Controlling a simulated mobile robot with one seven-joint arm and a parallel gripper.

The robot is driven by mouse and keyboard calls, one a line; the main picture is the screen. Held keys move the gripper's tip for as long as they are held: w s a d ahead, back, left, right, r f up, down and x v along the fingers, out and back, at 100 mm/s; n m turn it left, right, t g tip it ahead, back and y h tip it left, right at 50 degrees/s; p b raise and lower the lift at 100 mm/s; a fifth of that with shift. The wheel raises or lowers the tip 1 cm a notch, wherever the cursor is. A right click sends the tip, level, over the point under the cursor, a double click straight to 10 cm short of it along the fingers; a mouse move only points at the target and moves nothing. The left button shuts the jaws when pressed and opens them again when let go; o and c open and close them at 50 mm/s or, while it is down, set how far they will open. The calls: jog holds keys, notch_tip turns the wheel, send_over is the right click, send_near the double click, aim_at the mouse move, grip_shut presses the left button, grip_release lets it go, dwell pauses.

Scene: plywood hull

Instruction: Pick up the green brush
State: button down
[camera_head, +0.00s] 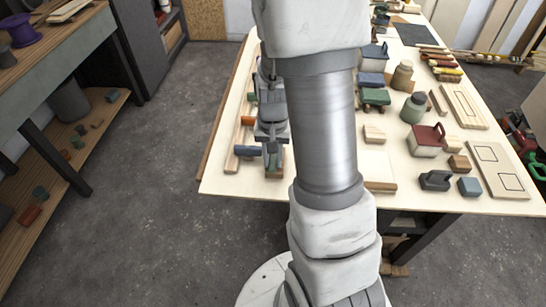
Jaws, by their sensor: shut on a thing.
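My gripper (272,168) hangs over the near left part of the plywood table, left of my arm link. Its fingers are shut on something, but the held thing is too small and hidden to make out. A dark blue piece (246,151) is just left of the fingers; I cannot tell whether it touches them. A green block-like object with dark parts below (375,97) sits on the table right of my arm. I cannot tell whether it is the green brush. My arm covers the middle of the table.
The plywood table (225,186) holds wooden strips, a green jar (413,108), a red-topped box (427,140), a dark handled block (435,180) and a small blue block (469,187). A shelved bench (60,75) stands at left. The grey floor between is clear.

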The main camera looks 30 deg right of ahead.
aim_at(272, 162)
notch_tip(272, 162, up, 4)
jog(key=shift+w+f, duration=0.1)
jog(key=shift+f, duration=0.1)
jog(key=d+r, duration=0.7)
jog(key=d, duration=0.4)
jog(key=shift+s+d, duration=0.35)
jog(key=shift+s, duration=0.1)
